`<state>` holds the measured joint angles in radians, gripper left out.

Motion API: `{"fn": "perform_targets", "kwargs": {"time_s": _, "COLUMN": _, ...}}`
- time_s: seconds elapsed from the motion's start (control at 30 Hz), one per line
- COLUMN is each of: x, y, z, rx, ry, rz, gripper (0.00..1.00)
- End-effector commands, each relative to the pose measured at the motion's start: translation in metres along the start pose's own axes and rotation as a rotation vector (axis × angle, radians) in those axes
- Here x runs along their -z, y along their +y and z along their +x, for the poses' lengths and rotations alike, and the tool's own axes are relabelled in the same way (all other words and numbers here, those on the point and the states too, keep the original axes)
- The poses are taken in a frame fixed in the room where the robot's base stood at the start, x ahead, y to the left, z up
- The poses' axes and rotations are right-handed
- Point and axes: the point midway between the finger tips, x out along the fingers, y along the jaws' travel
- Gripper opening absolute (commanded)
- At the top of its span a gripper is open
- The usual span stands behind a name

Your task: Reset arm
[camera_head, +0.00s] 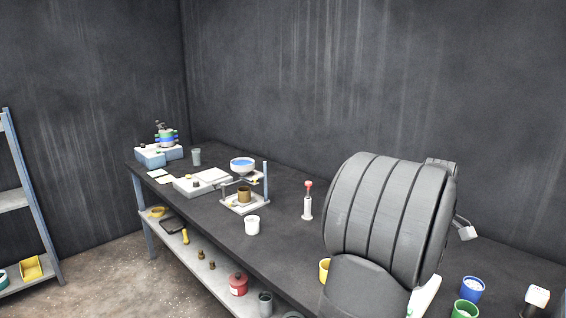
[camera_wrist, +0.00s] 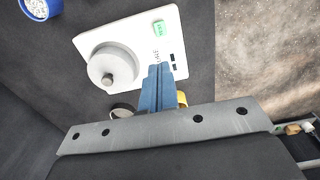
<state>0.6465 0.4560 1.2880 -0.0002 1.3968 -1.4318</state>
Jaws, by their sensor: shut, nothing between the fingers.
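My gripper (camera_wrist: 158,88) shows in the wrist view as two blue fingers pressed together, with nothing between them. It points over the dark bench, beside a white scale (camera_wrist: 169,28) with a round grey pan and a small green display. In the head view my grey arm fills the right foreground and hides part of the bench; the fingers cannot be made out there. The vibrating screen (camera_head: 166,140), a stack of blue and green rings on a pale blue base, stands at the bench's far left end, well away from my arm.
On the bench (camera_head: 285,238) stand a funnel stand (camera_head: 265,180), a white cup (camera_head: 252,226), a red-topped tool (camera_head: 308,203), a yellow cup (camera_head: 324,270), a green cup (camera_head: 466,310) and a blue cup (camera_head: 472,289). A lower shelf holds a red container (camera_head: 238,285). A rack (camera_head: 22,200) stands left.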

Motion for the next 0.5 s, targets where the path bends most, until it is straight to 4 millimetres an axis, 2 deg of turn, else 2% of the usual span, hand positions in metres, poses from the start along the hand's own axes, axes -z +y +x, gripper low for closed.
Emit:
{"fn": "perform_targets", "kwargs": {"time_s": 0.2, "x": 0.0, "y": 0.0, "z": -0.02, "rx": 0.0, "ry": 0.0, "rz": 0.0, "gripper": 0.0}}
{"fn": "perform_targets", "kwargs": {"time_s": 0.5, "x": 0.0, "y": 0.0, "z": -0.023, "rx": 0.001, "ry": 0.0, "rz": 0.0, "gripper": 0.0}}
